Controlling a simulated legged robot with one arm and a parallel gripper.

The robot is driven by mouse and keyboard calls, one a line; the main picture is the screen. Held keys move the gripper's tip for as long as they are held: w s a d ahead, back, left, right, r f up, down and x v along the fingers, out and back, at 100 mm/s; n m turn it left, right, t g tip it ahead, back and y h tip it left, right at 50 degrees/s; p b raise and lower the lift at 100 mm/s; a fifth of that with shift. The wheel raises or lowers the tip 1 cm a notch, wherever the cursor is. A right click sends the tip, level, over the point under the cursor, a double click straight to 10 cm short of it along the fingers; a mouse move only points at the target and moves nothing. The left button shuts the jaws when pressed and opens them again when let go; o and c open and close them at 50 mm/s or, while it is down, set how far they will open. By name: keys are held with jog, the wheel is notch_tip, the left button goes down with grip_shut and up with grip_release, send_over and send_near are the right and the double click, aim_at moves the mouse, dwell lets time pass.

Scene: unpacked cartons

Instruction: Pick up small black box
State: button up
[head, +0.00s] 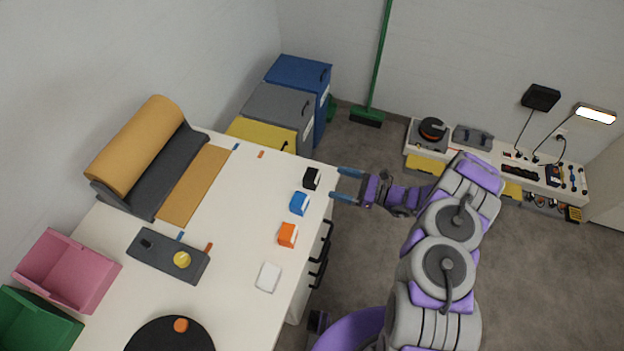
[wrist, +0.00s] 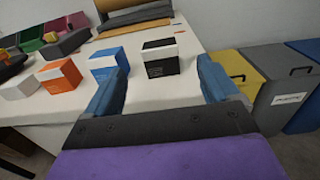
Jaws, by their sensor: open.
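The small black box (head: 312,178) stands near the right edge of the white table, at the far end of a row of small boxes. My gripper (head: 339,183) is open and empty, just right of the black box at the table edge. In the wrist view its two blue fingers (wrist: 160,85) are spread apart. The black box stands ahead between them, apart from them.
A blue box (head: 299,204), an orange box (head: 287,235) and a white box (head: 268,277) stand along the same edge. Coloured bins (head: 298,90) stand beyond the table.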

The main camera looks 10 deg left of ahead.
aim_at(311, 178)
jog(key=a, duration=0.4)
jog(key=w+a+b, duration=0.1)
jog(key=a, duration=0.3)
jog(key=a+b, duration=0.1)
jog(key=a, duration=0.3)
jog(key=shift+w+a, duration=0.2)
jog(key=shift+a, duration=0.2)
jog(key=shift+c, duration=0.2)
jog(key=shift+d, duration=0.1)
jog(key=c, duration=1)
jog(key=shift+r, duration=0.15)
